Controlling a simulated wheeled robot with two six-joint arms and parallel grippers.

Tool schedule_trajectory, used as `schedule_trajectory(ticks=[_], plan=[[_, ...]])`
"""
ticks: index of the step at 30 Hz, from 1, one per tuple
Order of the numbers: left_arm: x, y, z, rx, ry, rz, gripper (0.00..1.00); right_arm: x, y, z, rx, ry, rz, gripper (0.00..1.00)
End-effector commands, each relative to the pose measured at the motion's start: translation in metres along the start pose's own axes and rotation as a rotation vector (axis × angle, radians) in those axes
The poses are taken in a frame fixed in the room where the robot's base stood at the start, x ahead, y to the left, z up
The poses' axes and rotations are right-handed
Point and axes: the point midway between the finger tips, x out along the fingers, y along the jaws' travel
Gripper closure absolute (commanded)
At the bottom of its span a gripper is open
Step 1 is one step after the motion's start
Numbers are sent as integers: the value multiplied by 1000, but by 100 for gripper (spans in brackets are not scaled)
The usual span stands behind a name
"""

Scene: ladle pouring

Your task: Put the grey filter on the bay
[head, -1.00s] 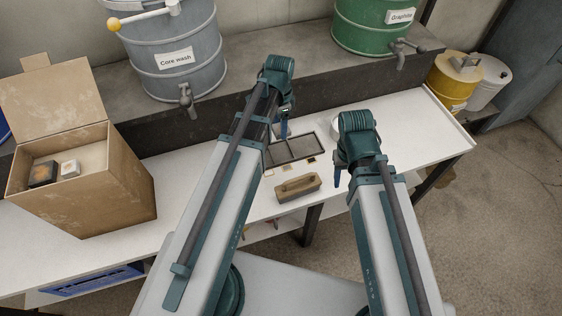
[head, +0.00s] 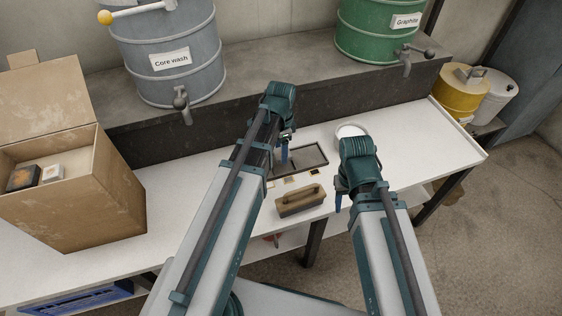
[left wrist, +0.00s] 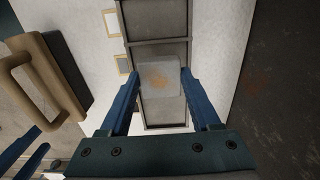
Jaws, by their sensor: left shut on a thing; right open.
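My left gripper (left wrist: 160,74) is shut on a pale grey block with a brown smudge, the grey filter (left wrist: 160,82). In the left wrist view the filter is over a dark divided tray (left wrist: 158,20), covering part of its bays; I cannot tell whether it touches. In the head view my left gripper (head: 284,152) is at the left part of the tray (head: 314,160), and the filter is hidden. My right gripper (head: 338,202) is open and empty, near the table's front edge, right of the tray.
A brown block with a handle (head: 300,201) lies in front of the tray. Small framed squares (head: 314,171) line the tray's near side. A white round dish (head: 352,130) is behind my right gripper. A cardboard box (head: 85,195) with small blocks stands left. The table's right end is clear.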

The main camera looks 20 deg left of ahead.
Motion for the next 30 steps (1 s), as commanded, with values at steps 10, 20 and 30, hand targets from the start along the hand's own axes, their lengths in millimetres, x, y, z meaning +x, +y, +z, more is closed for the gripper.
schedule_trajectory(ticks=[10, 20, 30], plan=[[30, 0, 0, 0, 0, 0, 89, 29, -3, -2, 0, 0, 0, 50], [36, 0, 0, 0, 0, 0, 89, 36, -3, -2, 0, 0, 0, 50], [39, 0, 0, 0, 0, 0, 11, 38, -4, -2, 0, 0, 0, 50]])
